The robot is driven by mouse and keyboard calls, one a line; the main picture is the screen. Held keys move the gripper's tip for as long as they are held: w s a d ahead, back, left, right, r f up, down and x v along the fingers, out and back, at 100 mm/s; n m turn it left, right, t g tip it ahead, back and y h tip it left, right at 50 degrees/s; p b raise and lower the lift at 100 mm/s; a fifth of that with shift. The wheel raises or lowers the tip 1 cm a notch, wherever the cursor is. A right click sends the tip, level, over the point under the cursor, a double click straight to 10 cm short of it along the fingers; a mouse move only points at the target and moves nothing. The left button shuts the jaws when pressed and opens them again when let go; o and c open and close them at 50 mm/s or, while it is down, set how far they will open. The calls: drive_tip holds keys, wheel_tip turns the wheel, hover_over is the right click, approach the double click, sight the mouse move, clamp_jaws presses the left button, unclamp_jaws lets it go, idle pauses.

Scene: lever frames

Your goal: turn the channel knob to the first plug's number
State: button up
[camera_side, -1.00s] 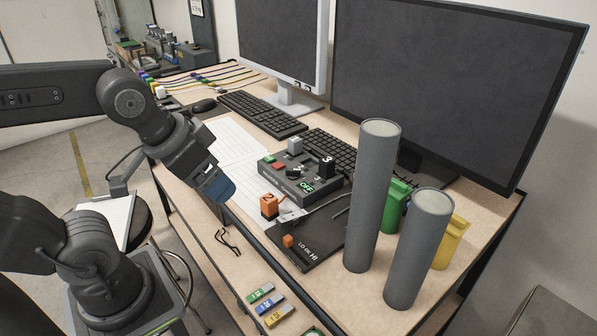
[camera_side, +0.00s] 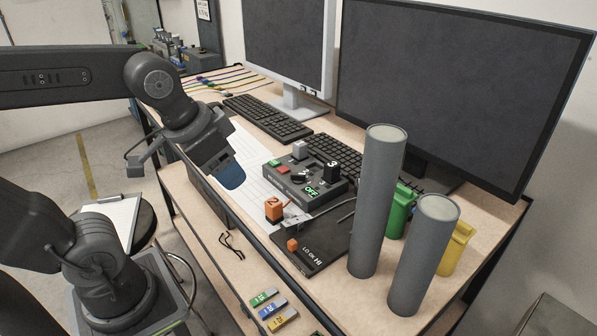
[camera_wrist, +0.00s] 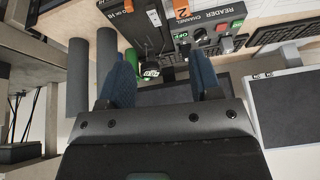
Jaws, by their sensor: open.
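The dark reader box (camera_side: 283,190) stands on the desk with a black channel knob (camera_side: 299,178), a red button and a green display reading OFF (camera_side: 312,191). Its lettering, READER CHANNEL (camera_wrist: 205,14), shows in the wrist view. My gripper (camera_side: 231,178) is open and empty, in the air left of the box. The knob's setting is too small to read.
Two tall grey cylinders (camera_side: 378,205) (camera_side: 423,258) stand right of the box. Green (camera_side: 400,212) and yellow (camera_side: 456,247) bins are behind them. A black LO OK HI plate (camera_side: 318,253) lies in front. Keyboards (camera_side: 267,118) and monitors (camera_side: 450,90) stand behind.

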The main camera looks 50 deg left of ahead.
drive_tip(key=w+a+m+g, duration=0.1)
drive_tip(key=w, duration=0.3)
drive_tip(key=w+a+r+m+g, duration=0.1)
drive_tip(key=w, duration=0.3)
drive_tip(key=w+a+r+m, duration=0.1)
drive_tip(key=w+m, duration=0.1)
drive_tip(key=w, duration=0.1)
drive_tip(key=shift+w+a+r+g, duration=0.2)
drive_tip(key=shift+w+a+g, duration=0.05)
drive_tip(key=shift+w+g, duration=0.15)
drive_tip(key=c, duration=0.3)
drive_tip(key=m+g, duration=0.2)
drive_tip(key=m, duration=0.2)
hover_over(298, 173)
wheel_tip(298, 173, down, 4)
drive_tip(key=shift+c, duration=0.2)
wheel_tip(298, 173, down, 13)
drive_tip(key=shift+c, duration=0.3)
clamp_jaws()
